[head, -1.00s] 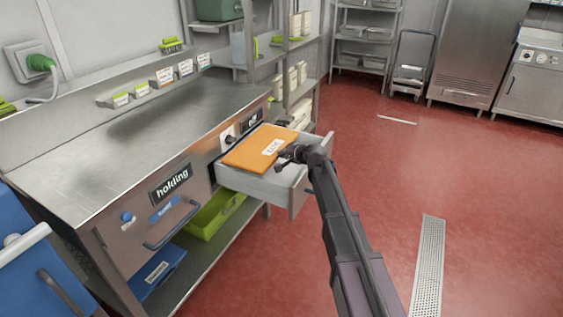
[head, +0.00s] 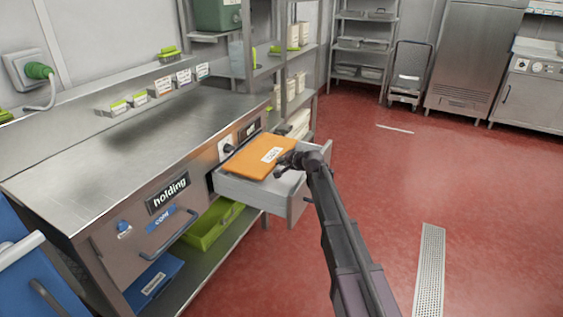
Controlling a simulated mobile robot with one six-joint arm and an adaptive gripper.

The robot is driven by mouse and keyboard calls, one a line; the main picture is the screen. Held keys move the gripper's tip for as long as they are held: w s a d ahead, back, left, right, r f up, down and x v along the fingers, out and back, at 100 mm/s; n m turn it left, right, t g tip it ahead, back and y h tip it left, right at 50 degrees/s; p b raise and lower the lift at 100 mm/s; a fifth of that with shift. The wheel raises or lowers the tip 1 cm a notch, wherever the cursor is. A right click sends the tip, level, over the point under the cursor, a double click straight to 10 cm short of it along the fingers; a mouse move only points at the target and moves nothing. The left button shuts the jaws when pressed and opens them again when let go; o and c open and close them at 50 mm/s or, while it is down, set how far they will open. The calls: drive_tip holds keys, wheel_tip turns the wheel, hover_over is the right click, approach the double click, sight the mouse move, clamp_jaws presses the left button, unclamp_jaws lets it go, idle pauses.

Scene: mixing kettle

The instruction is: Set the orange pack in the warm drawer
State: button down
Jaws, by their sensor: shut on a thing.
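The orange pack (head: 252,160) is a flat slab with a white label, seen in the head view over the open right-hand drawer (head: 243,189) under the steel counter. My gripper (head: 287,159) is at the pack's right edge, shut on it. The pack lies nearly flat and covers much of the drawer's opening. I cannot tell whether it touches the drawer floor. The drawer's own label is hidden. The left-hand drawer (head: 130,247) is shut and carries a blue label.
The steel counter (head: 130,150) has a clear top, with small labelled bins along its back ledge. A green tray (head: 213,224) and a blue one (head: 153,283) sit on the lower shelf. A blue container (head: 40,275) stands at lower left. Red floor is free to the right.

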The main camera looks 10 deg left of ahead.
drive_tip(key=shift+f+b, duration=1.05)
drive_tip(key=shift+f, duration=0.2)
drive_tip(key=c, duration=0.7)
unclamp_jaws()
drive_tip(key=shift+r, duration=0.1)
drive_tip(key=shift+s+d+r+p, duration=0.25)
drive_tip(key=shift+s+d+p, duration=0.15)
drive_tip(key=shift+s, duration=0.1)
drive_tip(key=p+v, duration=0.4)
drive_tip(key=v, duration=0.6)
drive_tip(key=shift+s+d+r+p, duration=0.2)
drive_tip(key=shift+s+p, duration=0.05)
drive_tip(key=shift+p, duration=0.05)
